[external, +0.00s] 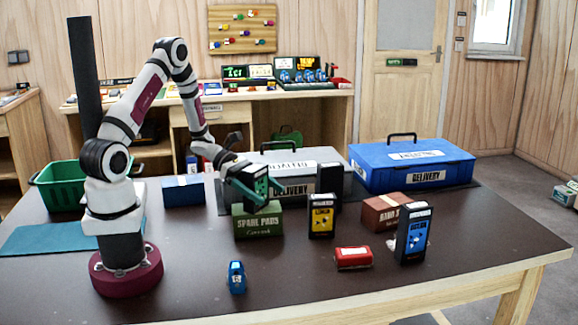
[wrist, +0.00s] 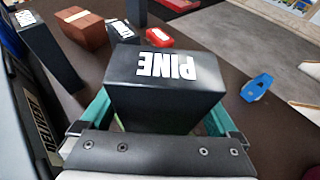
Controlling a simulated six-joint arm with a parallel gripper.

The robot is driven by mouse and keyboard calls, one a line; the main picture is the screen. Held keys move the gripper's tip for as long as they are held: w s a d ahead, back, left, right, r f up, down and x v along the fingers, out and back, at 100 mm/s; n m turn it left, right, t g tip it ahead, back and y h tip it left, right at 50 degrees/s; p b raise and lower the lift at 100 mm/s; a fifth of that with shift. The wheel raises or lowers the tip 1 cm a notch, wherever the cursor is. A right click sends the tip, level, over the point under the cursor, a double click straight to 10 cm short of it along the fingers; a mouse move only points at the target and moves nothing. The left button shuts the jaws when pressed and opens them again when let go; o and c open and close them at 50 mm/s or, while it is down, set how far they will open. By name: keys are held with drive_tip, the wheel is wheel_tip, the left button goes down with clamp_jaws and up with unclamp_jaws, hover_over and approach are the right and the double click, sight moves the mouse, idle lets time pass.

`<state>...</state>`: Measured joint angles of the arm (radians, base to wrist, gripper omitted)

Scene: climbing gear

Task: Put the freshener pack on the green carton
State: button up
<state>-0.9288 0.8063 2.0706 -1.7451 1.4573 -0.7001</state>
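The freshener pack, a black box with a green front (external: 257,181), has white "PINE" lettering on its top in the wrist view (wrist: 165,75). My gripper (external: 243,180) is shut on it, with a teal finger on either side in the wrist view (wrist: 160,118). The green carton (external: 258,222), lettered "SPARE PADS", stands on the table directly below the pack in the external view. The pack is upright, its bottom at about the carton's top; I cannot tell whether they touch. The carton is hidden in the wrist view.
A black pack with a yellow label (external: 321,216), a dark pack (external: 329,184) and a blue-labelled pack (external: 412,234) stand to the right. A brown carton (external: 385,212), red item (external: 353,258) and blue item (external: 236,277) are also near. A grey case (external: 335,160) and blue case (external: 415,165) stand behind.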

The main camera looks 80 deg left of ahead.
drive_tip(key=shift+r, duration=0.1)
drive_tip(key=shift+s+a+r, duration=0.15)
drive_tip(key=shift+a+r, duration=0.05)
drive_tip(key=v, duration=1.1)
drive_tip(key=shift+s+a, duration=0.2)
drive_tip(key=shift+s, duration=0.05)
